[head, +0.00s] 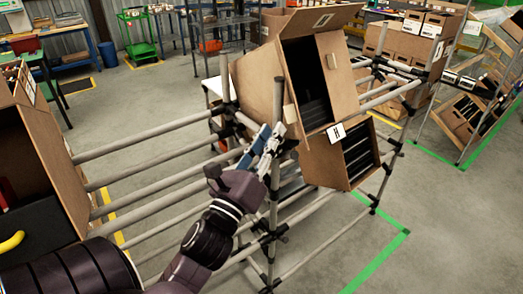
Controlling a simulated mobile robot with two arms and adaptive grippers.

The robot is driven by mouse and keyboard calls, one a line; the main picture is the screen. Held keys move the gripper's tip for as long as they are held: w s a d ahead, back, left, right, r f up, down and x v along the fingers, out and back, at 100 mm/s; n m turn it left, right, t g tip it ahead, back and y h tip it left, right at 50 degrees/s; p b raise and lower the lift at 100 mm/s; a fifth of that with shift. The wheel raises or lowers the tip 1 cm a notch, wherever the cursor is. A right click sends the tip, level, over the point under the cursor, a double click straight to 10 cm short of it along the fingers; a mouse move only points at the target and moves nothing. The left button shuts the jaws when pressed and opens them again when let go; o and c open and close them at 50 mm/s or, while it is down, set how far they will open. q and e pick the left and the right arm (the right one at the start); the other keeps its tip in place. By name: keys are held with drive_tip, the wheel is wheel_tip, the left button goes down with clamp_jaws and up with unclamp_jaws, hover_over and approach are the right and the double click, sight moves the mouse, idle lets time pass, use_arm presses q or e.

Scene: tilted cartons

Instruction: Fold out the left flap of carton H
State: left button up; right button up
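Carton H (258,88) is a brown carton tilted on the pipe rack in the middle of the head view, with a white label "H" (337,133) at its lower front. Its top flap (335,15) stands up and outward. A panel that looks like the right flap (338,75) stands partly across the dark opening. The left flap seems to be the narrow panel (279,100) at the opening's left edge, seen nearly edge-on. My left gripper (268,140) is just below and left of it; contact and finger spacing are unclear. My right gripper is out of view.
A dark-slatted compartment (358,155) is below the label. Rack posts stand close to my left gripper.

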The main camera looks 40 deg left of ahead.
use_arm(q)
drive_tip(key=shift+d+r+v, duration=0.1)
drive_tip(key=shift+v, duration=1.25)
drive_tip(key=shift+d+r+v, duration=0.15)
drive_tip(key=shift+v, duration=1.2)
